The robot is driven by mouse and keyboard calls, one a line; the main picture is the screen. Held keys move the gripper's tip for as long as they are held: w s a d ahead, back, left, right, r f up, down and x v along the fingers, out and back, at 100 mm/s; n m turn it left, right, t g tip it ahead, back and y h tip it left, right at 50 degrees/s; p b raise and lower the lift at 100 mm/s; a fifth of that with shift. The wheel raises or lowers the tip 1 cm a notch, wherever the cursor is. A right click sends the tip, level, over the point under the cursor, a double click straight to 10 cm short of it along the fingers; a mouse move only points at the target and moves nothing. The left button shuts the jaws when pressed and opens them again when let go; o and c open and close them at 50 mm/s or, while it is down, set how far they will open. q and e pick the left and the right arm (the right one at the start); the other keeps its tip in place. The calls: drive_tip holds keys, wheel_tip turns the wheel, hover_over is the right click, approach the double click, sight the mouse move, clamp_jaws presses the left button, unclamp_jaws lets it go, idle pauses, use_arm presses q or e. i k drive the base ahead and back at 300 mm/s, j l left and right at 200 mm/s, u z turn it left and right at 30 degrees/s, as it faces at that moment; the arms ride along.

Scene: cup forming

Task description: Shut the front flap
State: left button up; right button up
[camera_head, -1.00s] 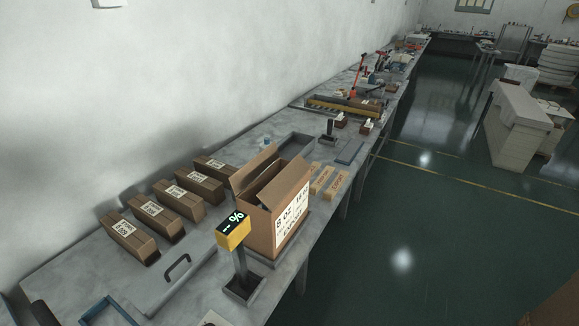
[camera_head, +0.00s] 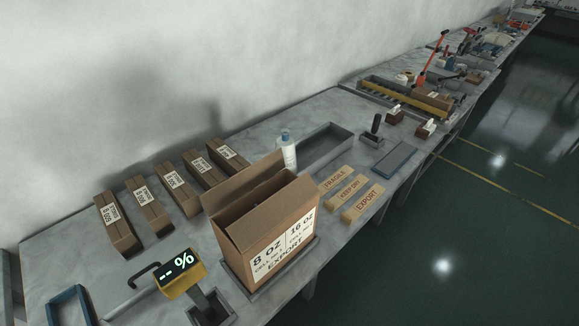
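An open brown cardboard box (camera_head: 250,253) stands on a dark grey square base at the near edge of the bench. Its front face carries a white label (camera_head: 284,243) reading 8 OZ, 16 OZ and EXPORT. The back flap (camera_head: 243,183) stands up and leans back toward the wall. Along the front side, the brown board (camera_head: 272,212) rises above the opening; I cannot tell exactly where the front flap meets the wall. The inside of the box is mostly hidden. Neither of my grippers is in view.
A yellow display (camera_head: 180,275) on a post stands left of the box. Several long brown cartons (camera_head: 172,185) line the wall side. A white bottle (camera_head: 289,152), a grey tray (camera_head: 322,148) and stamped blocks (camera_head: 362,203) lie behind and right.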

sight(250, 229)
drive_tip(key=i+l+u, duration=0.45)
drive_tip(key=l, duration=0.35)
drive_tip(key=i+l+u, duration=0.25)
drive_tip(key=l+u, duration=0.25)
drive_tip(key=l, duration=0.4)
drive_tip(key=i+l+u, duration=0.1)
drive_tip(key=l+u, duration=0.35)
drive_tip(key=l, duration=0.55)
drive_tip(key=l+u, duration=0.5)
drive_tip(key=l, duration=0.5)
drive_tip(key=k+l+u, duration=0.25)
drive_tip(key=l+u, duration=0.2)
drive_tip(key=l, duration=0.5)
